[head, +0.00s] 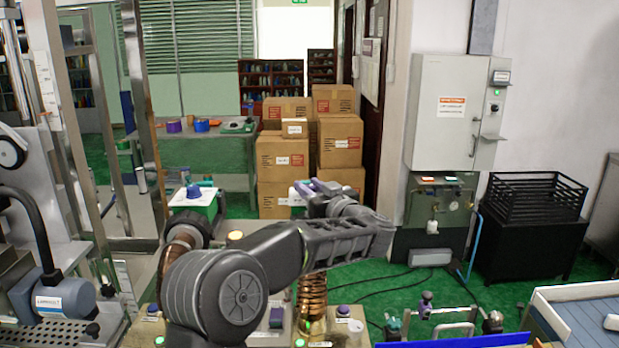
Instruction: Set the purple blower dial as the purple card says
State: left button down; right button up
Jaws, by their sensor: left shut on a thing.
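My left arm comes up from the bottom and bends back at the upper right. Its gripper (312,192) is beside a small white and green box (297,195) in front of the cartons. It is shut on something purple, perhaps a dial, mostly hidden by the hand. I cannot make out a purple card. My right gripper is not in view.
A similar white and green box (194,202) with a blue knob stands at left. Cardboard cartons (340,142) are stacked behind. A grey cabinet (437,105) hangs at right, near a black crate (530,205). Copper coils (312,296) stand below my arm. Green floor shows at centre right.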

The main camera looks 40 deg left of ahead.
pick_arm(q)
jog(key=shift+w+d+r+n+g+y, duration=0.1)
jog(key=shift+n+g+y, duration=0.15)
jog(key=shift+n+g, duration=0.25)
jog(key=shift+w+d+n+g+y, duration=0.1)
jog(key=shift+n+g+y, duration=0.2)
jog(key=shift+g, duration=0.3)
jog(key=shift+r+n+g+p, duration=0.1)
jog(key=shift+n+g+p, duration=0.55)
jog(key=shift+g, duration=0.25)
jog(key=shift+s+n+g+y+p, duration=0.1)
jog(key=shift+n+g+y+p, duration=0.25)
jog(key=shift+n+g+p, duration=0.55)
jog(key=shift+a+g+p, duration=0.15)
jog(key=shift+g+p, duration=0.65)
jog(key=shift+p, duration=0.05)
jog(key=shift+f, duration=0.2)
jog(key=c, duration=1.1)
grip_release()
jog(key=shift+o, duration=0.2)
jog(key=shift+d+f, duration=0.1)
jog(key=shift+d, duration=0.4)
jog(key=d+b, duration=0.1)
jog(key=d, duration=0.5)
jog(key=shift+d+b, duration=0.35)
jog(key=shift+d, duration=0.05)
